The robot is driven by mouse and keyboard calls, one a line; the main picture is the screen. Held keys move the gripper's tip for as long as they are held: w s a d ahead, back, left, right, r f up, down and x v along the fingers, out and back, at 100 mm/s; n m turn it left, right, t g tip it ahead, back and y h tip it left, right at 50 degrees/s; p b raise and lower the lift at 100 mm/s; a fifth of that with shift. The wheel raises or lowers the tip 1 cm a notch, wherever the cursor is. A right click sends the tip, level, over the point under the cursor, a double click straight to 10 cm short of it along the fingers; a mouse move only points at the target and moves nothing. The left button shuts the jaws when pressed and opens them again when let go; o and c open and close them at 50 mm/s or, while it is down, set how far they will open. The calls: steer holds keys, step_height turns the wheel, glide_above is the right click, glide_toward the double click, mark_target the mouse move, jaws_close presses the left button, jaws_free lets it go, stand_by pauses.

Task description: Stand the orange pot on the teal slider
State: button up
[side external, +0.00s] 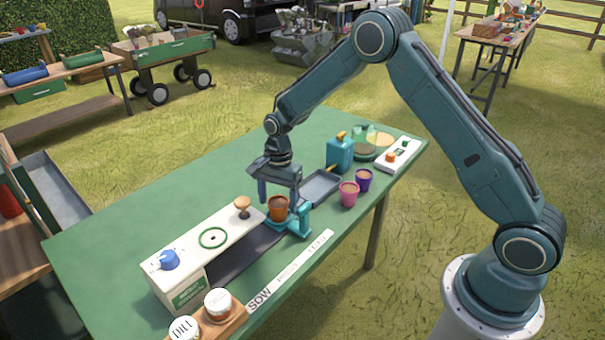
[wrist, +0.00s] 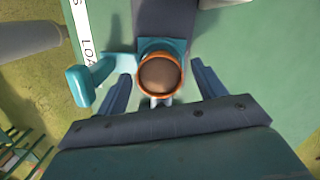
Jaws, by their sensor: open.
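The orange pot (side external: 278,208), filled with brown soil, stands upright on the teal slider (side external: 299,228) as far as the views show. In the wrist view the orange pot (wrist: 160,76) sits over the square plate of the teal slider (wrist: 165,45), whose handle reaches to the left. My gripper (side external: 279,191) is directly above and around the pot. In the wrist view my gripper's fingers (wrist: 163,90) are spread on both sides of the pot with a gap to each. The pot's base is hidden in the wrist view.
A white box with a blue knob (side external: 169,259) and a wooden knob (side external: 242,205) stands left of the pot, beside a dark track (side external: 235,258).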

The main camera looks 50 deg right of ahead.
step_height(320, 180, up, 11)
steer(key=d, duration=0.1)
steer(key=shift+w+d, duration=0.15)
stand_by(0.8)
step_height(320, 180, up, 9)
steer(key=n+t, duration=0.1)
steer(key=n, duration=0.2)
glide_above(282, 204)
steer(key=s, duration=0.5)
steer(key=s+r+n+t, duration=0.2)
steer(key=s+r+n, duration=0.2)
steer(key=s+r, duration=0.4)
steer(key=s+n+t+h, duration=0.1)
steer(key=s+n+t, duration=0.2)
steer(key=s, duration=1.6)
steer(key=n, duration=0.4)
steer(key=shift+s+f+n, duration=0.15)
steer(key=shift+s+n, duration=0.05)
steer(key=shift+n, duration=0.2)
